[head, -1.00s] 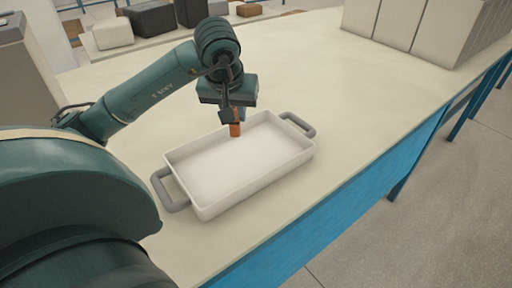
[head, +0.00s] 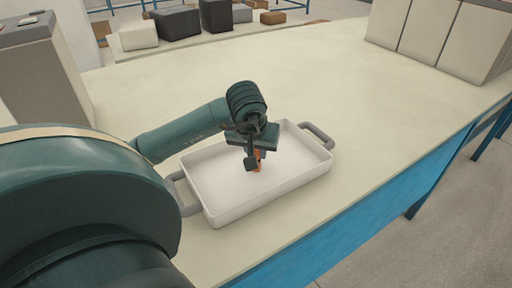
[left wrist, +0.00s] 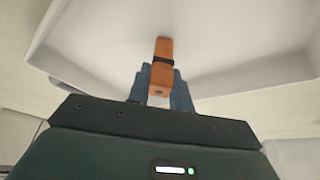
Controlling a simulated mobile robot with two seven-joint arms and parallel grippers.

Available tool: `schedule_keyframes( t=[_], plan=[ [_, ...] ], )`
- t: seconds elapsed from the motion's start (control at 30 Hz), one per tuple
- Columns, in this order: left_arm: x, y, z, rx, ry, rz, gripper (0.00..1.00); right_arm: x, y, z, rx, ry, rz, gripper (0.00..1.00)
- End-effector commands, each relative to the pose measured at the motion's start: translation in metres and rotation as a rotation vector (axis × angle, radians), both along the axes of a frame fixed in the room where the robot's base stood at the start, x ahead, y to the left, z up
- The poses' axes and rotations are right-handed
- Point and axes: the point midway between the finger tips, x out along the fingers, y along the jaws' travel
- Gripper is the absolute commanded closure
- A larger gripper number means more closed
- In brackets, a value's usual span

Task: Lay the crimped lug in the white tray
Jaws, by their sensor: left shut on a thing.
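The white tray (head: 215,180) with grey handles stands on the pale table; it also shows in the left wrist view (left wrist: 100,55). My left gripper (head: 254,164) is over the inside of the tray. It is shut on the crimped lug (head: 258,158), an orange piece with a dark band. In the left wrist view the lug (left wrist: 163,52) stands out between the two fingers (left wrist: 161,88). The gripper hides part of the lug in the head view, and I cannot tell whether the lug touches the tray floor. My right gripper is not in view.
The table (head: 320,75) is clear around the tray. Large pale boxes (head: 430,35) stand at the back right. Dark and pale blocks (head: 178,22) lie on a surface at the back. The table's blue front edge (head: 370,200) runs close to the tray.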

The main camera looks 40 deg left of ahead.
Motion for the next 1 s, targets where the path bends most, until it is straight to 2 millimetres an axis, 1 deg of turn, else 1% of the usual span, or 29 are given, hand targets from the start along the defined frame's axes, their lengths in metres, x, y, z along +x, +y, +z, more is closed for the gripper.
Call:
schedule_keyframes(
  t=[0.1,0.23,0.27,0.4,0.5,0.7,0.8,0.87,1.0],
  plan=[
    [0.0,0.0,0.0,0.0,-0.001,0.0,1.0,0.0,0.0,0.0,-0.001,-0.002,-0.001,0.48],
    [0.0,0.001,-0.004,0.002,0.0,0.0,1.0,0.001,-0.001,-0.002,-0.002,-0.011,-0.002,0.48],
    [0.0,0.0,-0.003,0.001,0.001,-0.001,0.77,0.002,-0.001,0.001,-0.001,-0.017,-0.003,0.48],
    [0.0,0.0,-0.003,0.001,0.001,-0.001,0.66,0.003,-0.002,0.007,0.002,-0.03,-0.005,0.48],
    [0.0,0.0,-0.003,0.001,0.002,-0.001,0.57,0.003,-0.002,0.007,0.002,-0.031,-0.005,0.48],
    [0.0,0.0,-0.003,0.0,0.001,-0.001,0.57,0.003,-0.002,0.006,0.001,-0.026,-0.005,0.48],
    [0.0,0.0,0.001,0.0,0.001,0.0,0.57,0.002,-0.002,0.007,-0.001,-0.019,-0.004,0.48],
    [0.0,-0.001,0.005,0.0,-0.001,0.0,0.57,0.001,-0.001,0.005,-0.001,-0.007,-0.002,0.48],
    [-0.008,-0.004,0.027,0.003,-0.004,-0.002,0.57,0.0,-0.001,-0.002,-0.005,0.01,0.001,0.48]
  ],
)
